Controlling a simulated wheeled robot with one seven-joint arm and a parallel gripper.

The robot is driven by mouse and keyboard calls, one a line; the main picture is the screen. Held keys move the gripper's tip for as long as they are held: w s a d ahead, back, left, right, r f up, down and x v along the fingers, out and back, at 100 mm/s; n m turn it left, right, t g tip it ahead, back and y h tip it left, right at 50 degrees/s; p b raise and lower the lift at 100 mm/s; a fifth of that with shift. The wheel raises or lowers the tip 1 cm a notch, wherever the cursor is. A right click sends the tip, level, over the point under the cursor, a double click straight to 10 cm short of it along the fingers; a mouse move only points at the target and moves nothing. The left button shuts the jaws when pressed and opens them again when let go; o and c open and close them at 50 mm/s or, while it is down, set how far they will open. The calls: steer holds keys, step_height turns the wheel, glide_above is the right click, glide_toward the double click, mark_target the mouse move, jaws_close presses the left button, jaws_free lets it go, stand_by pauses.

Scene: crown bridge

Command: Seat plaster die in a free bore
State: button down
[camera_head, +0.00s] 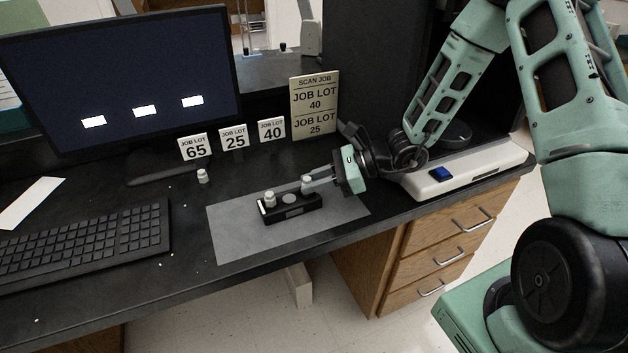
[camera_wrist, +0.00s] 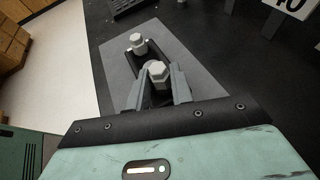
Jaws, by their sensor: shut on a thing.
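The black block (camera_head: 293,214) lies on the grey mat. One white plaster die (camera_head: 270,199) stands upright at its left end; it also shows in the wrist view (camera_wrist: 138,45). My gripper (camera_head: 308,183) is shut on a second white die (camera_head: 307,179) over the block's right end. In the wrist view this die (camera_wrist: 157,71) stands between my fingers. I cannot tell whether its base is in a bore or just above it. A round grey spot (camera_head: 289,198) shows in the block's middle. A third die (camera_head: 202,176) stands on the desk by the JOB LOT 65 card.
Cards reading 65 (camera_head: 194,147), 25 (camera_head: 234,137) and 40 (camera_head: 271,130) stand behind the mat (camera_head: 234,246). A scan job sign (camera_head: 314,104) lists lots 40 and 25. A keyboard (camera_head: 85,240) and monitor (camera_head: 120,75) are left; a white device (camera_head: 470,165) is right.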

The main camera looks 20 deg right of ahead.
steer(key=shift+f+b, duration=0.4)
steer(key=shift+f, duration=0.2)
steer(key=c, duration=1.1)
jaws_free()
steer(key=shift+c, duration=0.2)
steer(key=shift+r, duration=0.1)
steer(key=v, duration=0.7)
steer(key=shift+s+d+r, duration=0.1)
steer(key=shift+d, duration=0.1)
